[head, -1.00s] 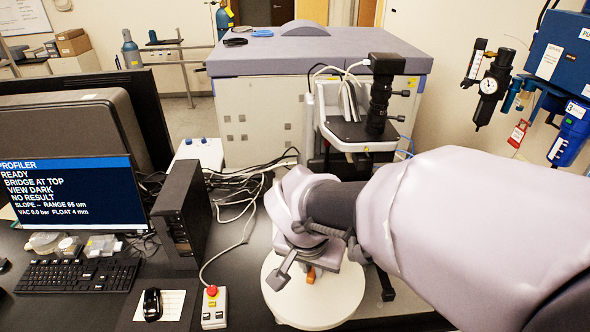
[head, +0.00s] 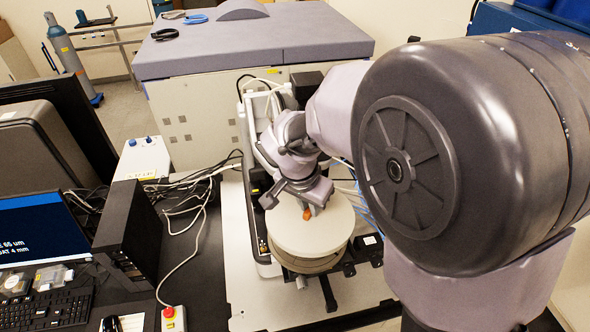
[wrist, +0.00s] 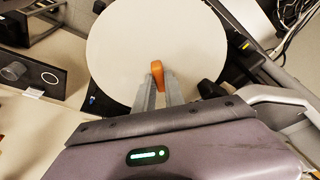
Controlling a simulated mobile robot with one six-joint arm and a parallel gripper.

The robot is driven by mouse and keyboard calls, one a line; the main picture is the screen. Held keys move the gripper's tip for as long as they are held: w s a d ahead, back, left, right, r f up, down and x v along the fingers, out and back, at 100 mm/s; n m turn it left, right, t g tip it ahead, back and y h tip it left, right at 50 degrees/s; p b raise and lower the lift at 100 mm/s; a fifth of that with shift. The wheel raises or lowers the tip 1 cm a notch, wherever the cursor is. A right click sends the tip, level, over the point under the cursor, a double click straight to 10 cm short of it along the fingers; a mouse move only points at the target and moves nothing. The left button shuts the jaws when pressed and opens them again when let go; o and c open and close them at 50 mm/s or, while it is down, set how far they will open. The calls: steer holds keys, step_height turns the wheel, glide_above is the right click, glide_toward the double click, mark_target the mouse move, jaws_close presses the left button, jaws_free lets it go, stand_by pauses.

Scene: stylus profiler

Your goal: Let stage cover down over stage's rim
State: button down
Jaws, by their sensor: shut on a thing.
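The stage cover (head: 302,236) is a pale cream disc with an orange grip (head: 307,214) at its middle. It also shows in the wrist view (wrist: 130,45), with its orange grip (wrist: 157,72) between the fingers. My gripper (head: 305,208) is shut on that grip from above; its fingers also show in the wrist view (wrist: 158,92). The cover looks about level. Just below it in the head view is the rounded beige side of the stage (head: 312,266). The cover hides the stage's top, and I cannot tell whether cover and rim touch.
The profiler's frame (head: 259,215) stands close behind and left of the cover. A black computer box (head: 132,235), loose cables and a red-button box (head: 173,318) lie to the left. A large grey-topped cabinet (head: 250,50) stands behind. My arm blocks the right side.

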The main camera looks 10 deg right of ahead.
mark_target(307, 225)
steer(key=f+b, duration=0.1)
steer(key=f, duration=0.1)
steer(key=f+b, duration=0.1)
steer(key=f, duration=0.1)
steer(key=f+b, duration=0.1)
steer(key=f, duration=0.1)
steer(key=shift+s+a+f, duration=0.2)
steer(key=shift+a+f, duration=0.05)
steer(key=shift+f+b, duration=0.45)
steer(key=shift+b, duration=0.3)
steer(key=c, duration=1.3)
jaws_free()
steer(key=shift+c, duration=0.2)
steer(key=shift+r, duration=0.1)
steer(key=v, duration=1.7)
steer(key=s+r+n+t+y, duration=0.3)
steer(key=s+n+t+y, duration=0.15)
steer(key=s, duration=0.85)
step_height(307, 225, down, 38)
steer(key=s+g+b, duration=0.1)
steer(key=s+b, duration=0.1)
steer(key=b, duration=3.1)
